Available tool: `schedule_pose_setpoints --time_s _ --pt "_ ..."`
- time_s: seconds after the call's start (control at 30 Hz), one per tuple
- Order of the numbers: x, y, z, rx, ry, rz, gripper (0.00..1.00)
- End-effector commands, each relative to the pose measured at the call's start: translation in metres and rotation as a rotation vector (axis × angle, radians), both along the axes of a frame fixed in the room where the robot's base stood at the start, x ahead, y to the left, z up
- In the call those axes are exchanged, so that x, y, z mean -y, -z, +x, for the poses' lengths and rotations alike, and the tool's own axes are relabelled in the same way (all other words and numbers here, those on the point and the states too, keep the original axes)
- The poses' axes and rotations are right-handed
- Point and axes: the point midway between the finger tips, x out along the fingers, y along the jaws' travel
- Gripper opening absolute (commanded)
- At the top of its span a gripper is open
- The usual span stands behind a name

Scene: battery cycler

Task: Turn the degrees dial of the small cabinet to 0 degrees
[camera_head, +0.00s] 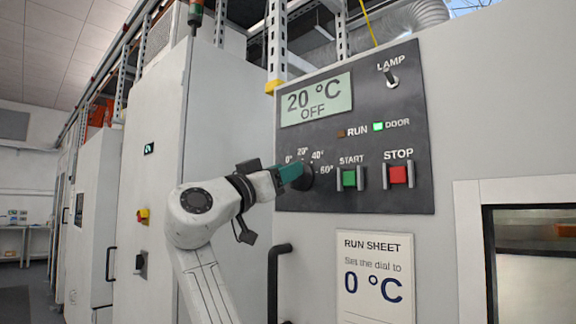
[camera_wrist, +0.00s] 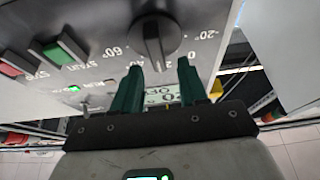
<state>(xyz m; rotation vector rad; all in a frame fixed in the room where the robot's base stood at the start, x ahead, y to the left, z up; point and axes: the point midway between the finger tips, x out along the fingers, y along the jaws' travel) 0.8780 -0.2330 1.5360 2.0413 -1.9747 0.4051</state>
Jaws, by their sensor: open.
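The degrees dial (camera_head: 303,178) is a dark round knob on the small cabinet's dark panel (camera_head: 350,200); my gripper hides its left side in the head view. In the wrist view the dial (camera_wrist: 153,38) shows a raised ridge running roughly up and down, with 60°, 0 and -20° marks around it. The display (camera_head: 316,100) reads 20 °C, OFF. My gripper (camera_head: 293,172) is open at the dial, coming from the left. In the wrist view its green fingertips (camera_wrist: 160,64) lie either side of the ridge's lower end; contact cannot be told.
Right of the dial are the green START button (camera_head: 349,178) and red STOP button (camera_head: 398,175). A LAMP switch (camera_head: 391,78) is above. A run sheet (camera_head: 376,275) below reads "Set the dial to 0 °C". A dark handle (camera_head: 279,285) stands out below the dial.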

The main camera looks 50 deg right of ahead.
Motion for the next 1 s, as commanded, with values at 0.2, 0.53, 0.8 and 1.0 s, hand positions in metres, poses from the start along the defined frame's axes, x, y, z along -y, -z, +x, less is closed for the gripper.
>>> schedule_pose_setpoints --time_s 0.2,0.53,0.8,1.0 --pt "0.015 -0.007 0.001 -0.001 -0.001 0.0 0.43" --pt "0.017 -0.007 0.001 0.0 -0.001 0.0 0.4" --pt "0.017 -0.007 0.001 0.0 -0.001 0.0 0.14" --pt "0.017 -0.007 0.001 -0.001 -0.002 0.0 0.0"
